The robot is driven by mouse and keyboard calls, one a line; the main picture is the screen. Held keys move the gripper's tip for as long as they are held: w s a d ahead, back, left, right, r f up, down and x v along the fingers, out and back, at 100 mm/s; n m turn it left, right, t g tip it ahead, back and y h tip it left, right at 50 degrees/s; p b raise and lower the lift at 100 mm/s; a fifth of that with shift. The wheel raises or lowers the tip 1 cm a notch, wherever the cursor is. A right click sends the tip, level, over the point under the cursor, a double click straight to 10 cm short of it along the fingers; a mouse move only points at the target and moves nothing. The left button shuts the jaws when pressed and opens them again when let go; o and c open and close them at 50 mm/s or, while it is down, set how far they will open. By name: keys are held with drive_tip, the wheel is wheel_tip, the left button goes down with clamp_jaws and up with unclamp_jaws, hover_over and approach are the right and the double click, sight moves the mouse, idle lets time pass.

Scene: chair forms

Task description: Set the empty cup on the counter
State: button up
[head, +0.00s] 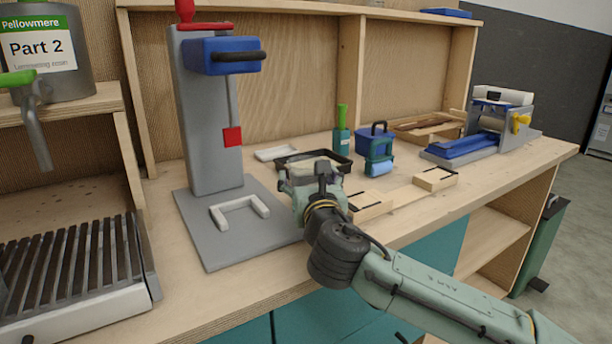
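The wooden counter (225,292) runs from the lower left to the right back. My gripper (311,172) is over the middle of the counter, just right of the grey press stand, in front of a black tray (340,163). The gripper points away from the camera, so its fingertips and anything between them are hidden or too small to make out. I cannot make out an empty cup in this view; the gripper may hide it.
A grey press stand (198,130) with a blue head stands left of my gripper. Small wooden blocks (434,179) lie to the right. A green bottle (341,138), a blue box (375,138) and a blue roller device (470,145) stand behind.

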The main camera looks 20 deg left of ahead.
drive_tip(key=b+v, duration=0.1)
drive_tip(key=v, duration=0.7)
drive_tip(key=shift+s+d, duration=0.2)
drive_tip(key=shift+s, duration=0.15)
